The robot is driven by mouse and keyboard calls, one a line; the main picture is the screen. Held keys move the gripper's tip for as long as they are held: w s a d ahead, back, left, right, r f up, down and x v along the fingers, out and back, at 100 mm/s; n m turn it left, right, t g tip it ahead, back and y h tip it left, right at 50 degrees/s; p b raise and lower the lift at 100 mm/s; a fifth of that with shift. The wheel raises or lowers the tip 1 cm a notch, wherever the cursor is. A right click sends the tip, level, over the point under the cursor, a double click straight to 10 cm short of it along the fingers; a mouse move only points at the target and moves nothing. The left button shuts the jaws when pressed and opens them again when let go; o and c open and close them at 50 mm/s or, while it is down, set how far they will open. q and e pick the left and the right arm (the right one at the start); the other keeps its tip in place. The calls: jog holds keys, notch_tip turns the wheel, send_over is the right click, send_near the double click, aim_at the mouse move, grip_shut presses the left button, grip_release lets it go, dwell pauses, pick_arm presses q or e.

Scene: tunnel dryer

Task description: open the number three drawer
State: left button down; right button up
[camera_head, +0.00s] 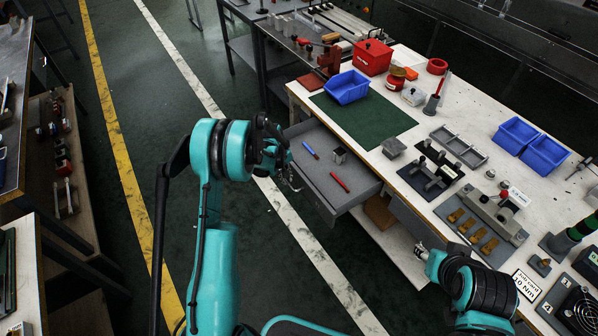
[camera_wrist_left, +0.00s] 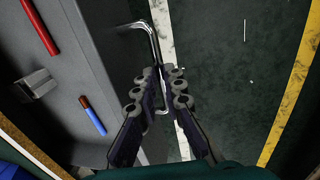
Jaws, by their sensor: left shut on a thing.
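A grey drawer (camera_head: 325,165) under the white-topped bench is pulled out. A blue and a red stick and a small metal block lie in it. No number is readable on its front. My left gripper (camera_head: 284,168) is at the drawer's front, partly hiding it. In the left wrist view, its fingers (camera_wrist_left: 158,82) are shut on the bent metal handle (camera_wrist_left: 150,35) beside the drawer's front edge. My right arm is over the bench's near edge at lower right; the jaws of its gripper (camera_head: 423,252) are too unclear to read.
The bench top (camera_head: 390,170) carries a green mat (camera_head: 365,118), blue bins (camera_head: 347,87), a red box (camera_head: 372,57) and several fixtures. Another grey drawer front (camera_head: 408,222) sits flush to the right. The floor left of the open drawer is clear, with white and yellow lines.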

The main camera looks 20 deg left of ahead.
pick_arm(q)
jog(key=s+a, duration=0.1)
jog(key=s, duration=0.1)
jog(key=s+a, duration=0.2)
jog(key=shift+s+a, duration=0.25)
jog(key=c, duration=1.6)
grip_release()
notch_tip(320, 180, up, 12)
jog(key=s+a, duration=0.1)
jog(key=shift+s+a, duration=0.2)
jog(key=shift+s, duration=0.15)
jog(key=shift+f, duration=0.1)
